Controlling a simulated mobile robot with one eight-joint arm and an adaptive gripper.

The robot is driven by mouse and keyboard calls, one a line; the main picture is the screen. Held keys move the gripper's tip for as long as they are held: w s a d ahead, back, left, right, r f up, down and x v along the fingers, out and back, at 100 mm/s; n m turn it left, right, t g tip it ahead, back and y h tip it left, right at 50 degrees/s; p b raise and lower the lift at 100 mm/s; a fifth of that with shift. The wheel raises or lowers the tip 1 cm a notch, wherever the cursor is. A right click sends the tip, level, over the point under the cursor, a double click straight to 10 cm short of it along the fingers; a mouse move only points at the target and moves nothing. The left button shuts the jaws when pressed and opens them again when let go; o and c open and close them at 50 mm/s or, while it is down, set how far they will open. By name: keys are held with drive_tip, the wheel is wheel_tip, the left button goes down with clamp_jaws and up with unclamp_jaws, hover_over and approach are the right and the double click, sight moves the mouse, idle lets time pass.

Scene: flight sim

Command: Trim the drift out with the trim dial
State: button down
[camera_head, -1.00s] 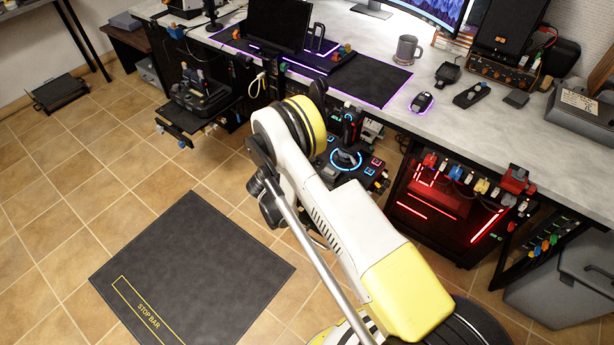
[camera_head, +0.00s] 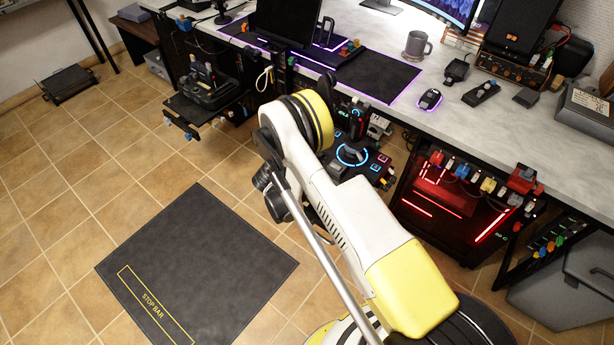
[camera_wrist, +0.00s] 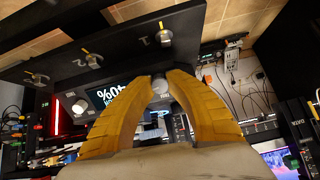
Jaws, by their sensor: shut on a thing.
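In the wrist view, the two yellow fingers of my gripper (camera_wrist: 160,87) close around a small pale round knob, the trim dial (camera_wrist: 160,84), on a dark panel (camera_wrist: 172,52). The fingertips touch it from both sides. Beside it on the panel is a lit display (camera_wrist: 110,95) with large white characters, upside down in this view and partly covered by a finger. In the head view, my arm hides the gripper and the dial.
A second white knob (camera_wrist: 80,107) and several metal toggle switches (camera_wrist: 91,60) sit near the gripper. In the head view, a joystick base with a blue ring (camera_head: 352,156) stands beyond my arm under the desk (camera_head: 455,112). A dark floor mat (camera_head: 205,260) lies at left.

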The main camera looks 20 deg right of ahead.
drive_tip(key=c, duration=1.6)
unclamp_jaws()
drive_tip(key=shift+o, duration=0.2)
wheel_tip(320, 180, up, 10)
